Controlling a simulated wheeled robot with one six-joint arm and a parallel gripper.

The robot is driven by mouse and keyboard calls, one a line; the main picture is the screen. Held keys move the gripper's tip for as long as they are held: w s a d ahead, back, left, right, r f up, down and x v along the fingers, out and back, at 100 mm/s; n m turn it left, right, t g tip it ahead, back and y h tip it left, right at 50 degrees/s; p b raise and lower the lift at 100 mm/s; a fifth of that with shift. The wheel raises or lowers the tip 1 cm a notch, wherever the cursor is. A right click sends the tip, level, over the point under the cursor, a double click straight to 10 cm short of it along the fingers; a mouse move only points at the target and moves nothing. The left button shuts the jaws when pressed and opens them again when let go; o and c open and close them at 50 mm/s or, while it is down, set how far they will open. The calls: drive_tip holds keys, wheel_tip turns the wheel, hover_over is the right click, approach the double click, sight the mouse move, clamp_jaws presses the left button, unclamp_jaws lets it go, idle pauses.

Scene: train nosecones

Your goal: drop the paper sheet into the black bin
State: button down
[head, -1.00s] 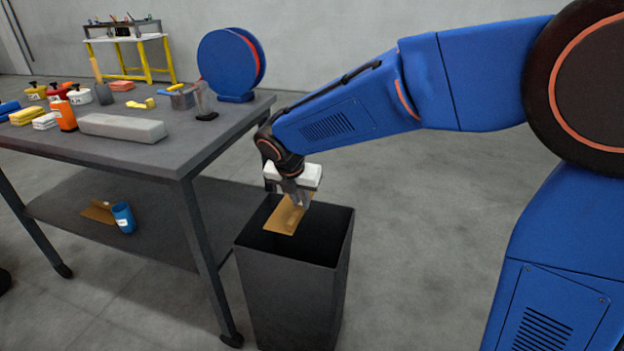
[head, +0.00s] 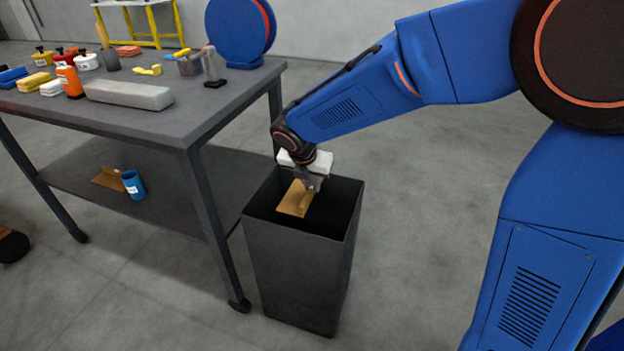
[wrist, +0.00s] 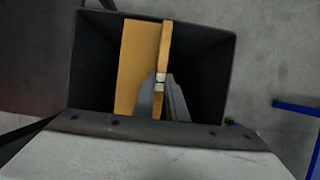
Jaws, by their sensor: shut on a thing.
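The paper sheet is tan-orange (head: 296,198) and hangs from my gripper (head: 309,187) over the mouth of the black bin. In the wrist view the sheet (wrist: 137,62) shows a wide face and a narrow folded strip, with my gripper (wrist: 160,82) shut on the strip. The black bin (head: 300,270) stands upright on the floor, open at the top; its walls also frame the sheet in the wrist view (wrist: 213,75). The sheet's lower part appears within the bin's opening; how deep it reaches is hard to tell. The bin's floor is dark.
A grey workbench (head: 165,125) stands left of the bin, holding bottles, a grey block (head: 128,94) and a blue disc (head: 238,32). Its lower shelf (head: 75,190) holds a blue cup (head: 133,185) and another tan piece (head: 108,179).

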drive_tip(key=c, duration=1.7)
unclamp_jaws()
drive_tip(key=v, duration=1.7)
drive_tip(key=shift+r, duration=0.25)
